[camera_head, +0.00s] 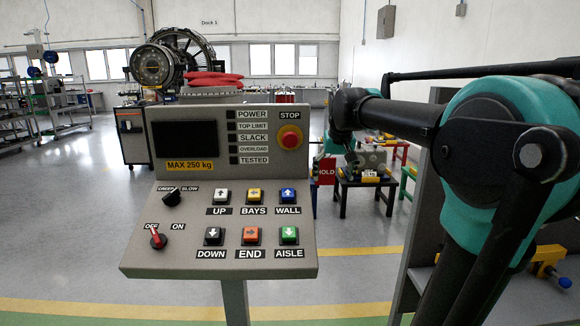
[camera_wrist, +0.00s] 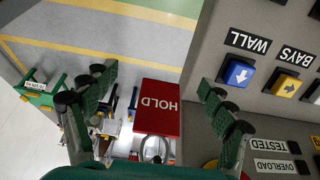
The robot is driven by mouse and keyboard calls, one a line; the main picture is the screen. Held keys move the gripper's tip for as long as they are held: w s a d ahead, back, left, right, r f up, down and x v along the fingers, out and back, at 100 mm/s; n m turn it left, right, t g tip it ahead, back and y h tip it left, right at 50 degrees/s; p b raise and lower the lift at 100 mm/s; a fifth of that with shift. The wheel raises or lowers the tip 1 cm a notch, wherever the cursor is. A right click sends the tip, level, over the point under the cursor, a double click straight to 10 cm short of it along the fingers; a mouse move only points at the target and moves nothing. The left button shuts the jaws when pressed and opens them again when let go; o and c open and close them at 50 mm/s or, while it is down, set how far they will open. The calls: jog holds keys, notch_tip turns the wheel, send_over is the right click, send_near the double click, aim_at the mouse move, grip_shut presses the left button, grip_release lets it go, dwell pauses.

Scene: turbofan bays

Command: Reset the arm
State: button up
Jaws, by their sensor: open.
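My arm reaches in from the right in the head view, with teal and black links. My gripper (camera_wrist: 158,82) is open and empty in the wrist view, its two dark green fingers spread wide apart. In the head view the gripper end (camera_head: 338,158) is small and partly hidden by my own links, just right of the control panel (camera_head: 180,265). The panel stands on a post, with a red STOP button (camera_head: 290,137) at its upper right. In the wrist view the panel (camera_wrist: 222,50) appears upside down along the right side, beside the right finger.
A red HOLD sign (camera_wrist: 157,108) lies in view between the fingers; it also shows in the head view (camera_head: 326,171). Tables with parts stand behind it. A turbofan engine (camera_head: 152,66) is at the back left. Open grey floor (camera_head: 70,220) lies left of the panel.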

jog(key=s+d+f, duration=0.1)
jog(key=s+f, duration=1.1)
jog(key=f, duration=0.3)
jog(key=s+d+f, duration=0.1)
jog(key=s+f, duration=1.1)
jog(key=f, duration=0.3)
jog(key=shift+s+d, duration=0.35)
jog(key=shift+s, duration=0.05)
